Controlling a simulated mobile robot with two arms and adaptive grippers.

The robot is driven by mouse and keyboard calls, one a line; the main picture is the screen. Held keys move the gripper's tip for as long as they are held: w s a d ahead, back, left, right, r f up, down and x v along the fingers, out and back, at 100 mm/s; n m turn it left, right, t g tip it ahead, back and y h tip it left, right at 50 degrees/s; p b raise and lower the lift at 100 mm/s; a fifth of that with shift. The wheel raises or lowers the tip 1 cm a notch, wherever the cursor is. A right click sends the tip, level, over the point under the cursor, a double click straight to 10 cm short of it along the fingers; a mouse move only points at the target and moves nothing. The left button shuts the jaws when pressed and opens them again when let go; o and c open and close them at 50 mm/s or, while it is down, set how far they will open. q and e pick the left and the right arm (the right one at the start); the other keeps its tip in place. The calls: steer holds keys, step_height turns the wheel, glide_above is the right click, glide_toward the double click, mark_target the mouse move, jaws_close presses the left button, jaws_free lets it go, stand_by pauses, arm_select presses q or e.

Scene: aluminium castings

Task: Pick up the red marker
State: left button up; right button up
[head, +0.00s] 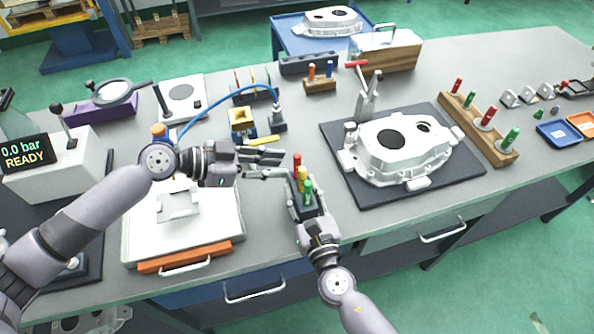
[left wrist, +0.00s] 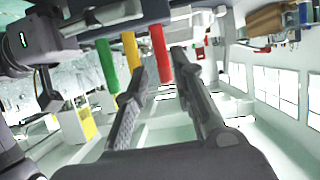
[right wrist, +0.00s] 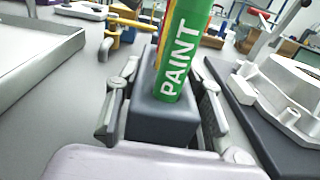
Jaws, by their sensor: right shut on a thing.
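The red marker (head: 297,160) stands in a dark block-shaped holder (head: 309,211) with a yellow marker (head: 302,173) and a green marker (head: 308,188). My right gripper (head: 304,194) is shut on the holder; in the right wrist view the fingers flank the dark holder (right wrist: 160,122), and the green marker (right wrist: 182,50) largely hides the others. My left gripper (head: 283,165) is open, its fingertips beside the red marker. In the left wrist view the red marker (left wrist: 158,52) shows near the gap between the open fingers; I cannot tell whether they touch it.
A silver casting (head: 400,145) lies on a dark mat (head: 455,178) to the right. A white tray-like case (head: 225,222) with an orange front is at left. A blue hose (head: 215,100) arches behind my left gripper. A wooden rack (head: 475,125) stands farther right.

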mark_target(297, 174)
arm_select(q)
steer(key=x, duration=0.4)
steer(key=shift+w+d+f, duration=0.15)
steer(key=shift+w+d, duration=0.05)
steer(key=shift+w, duration=0.05)
steer(key=shift+c, duration=0.3)
jaws_close()
